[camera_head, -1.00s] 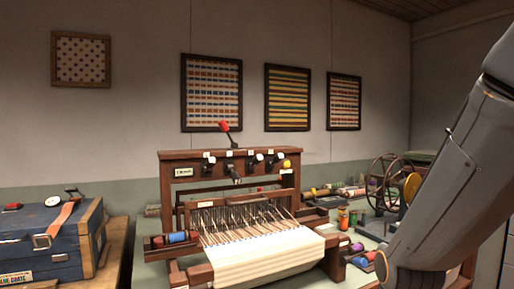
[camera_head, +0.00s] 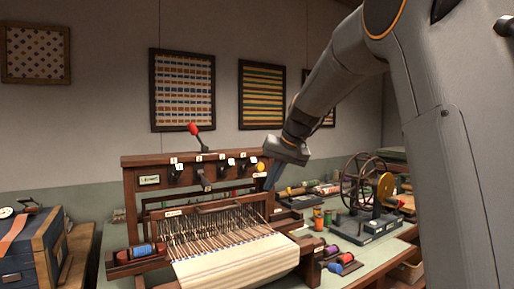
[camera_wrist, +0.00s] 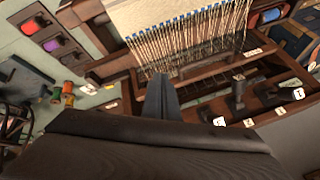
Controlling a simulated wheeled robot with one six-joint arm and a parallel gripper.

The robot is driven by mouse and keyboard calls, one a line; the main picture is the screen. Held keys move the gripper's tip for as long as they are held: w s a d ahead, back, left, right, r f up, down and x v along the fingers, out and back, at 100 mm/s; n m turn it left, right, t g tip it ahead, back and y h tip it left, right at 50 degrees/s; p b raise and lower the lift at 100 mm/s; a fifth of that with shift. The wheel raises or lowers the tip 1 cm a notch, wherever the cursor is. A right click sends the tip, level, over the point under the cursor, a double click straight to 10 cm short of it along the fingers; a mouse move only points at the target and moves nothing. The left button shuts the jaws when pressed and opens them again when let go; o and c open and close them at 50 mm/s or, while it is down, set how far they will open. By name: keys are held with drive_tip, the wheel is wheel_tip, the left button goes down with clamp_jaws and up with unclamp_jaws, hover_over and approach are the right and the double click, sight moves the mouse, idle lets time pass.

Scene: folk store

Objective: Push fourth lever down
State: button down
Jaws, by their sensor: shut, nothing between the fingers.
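The loom (camera_head: 133,190) stands on the table, with a row of levers and small white labels on its dark top beam. A red-knobbed lever (camera_head: 196,131) points up. A dark lever (camera_head: 205,183) hangs down near the middle, and other dark levers (camera_head: 225,170) sit along the beam. A yellow knob (camera_head: 260,167) is at the beam's right end. My gripper (camera_head: 271,183) is shut and empty, pointing down just right of the yellow knob. In the wrist view its fingers (camera_wrist: 160,80) are together; a dark lever (camera_wrist: 237,94) stands to their right. Lever numbers are too small to read surely.
White warp cloth (camera_head: 240,258) lies at the loom's front. A spool tray (camera_head: 138,254) is at front left. A wheeled winder (camera_head: 368,195) and small spools stand right of the loom. A blue crate (camera_head: 35,245) is at far left.

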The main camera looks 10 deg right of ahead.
drive_tip(key=w+d+r+t, duration=0.1)
drive_tip(key=w+r, duration=0.2)
drive_tip(key=r, duration=0.3)
drive_tip(key=w+d+r+t+y+p, duration=0.1)
drive_tip(key=w+r, duration=0.1)
drive_tip(key=r, duration=0.4)
drive_tip(key=w+d+r+t, duration=0.1)
drive_tip(key=w+r, duration=0.2)
drive_tip(key=r, duration=0.3)
drive_tip(key=p, duration=0.4)
hover_over(248, 164)
drive_tip(key=d, duration=0.3)
wheel_tip(248, 164, down, 9)
drive_tip(key=shift+w+d+f+n, duration=0.1)
drive_tip(key=shift+w+f+n, duration=0.05)
drive_tip(key=shift+f+n, duration=0.3)
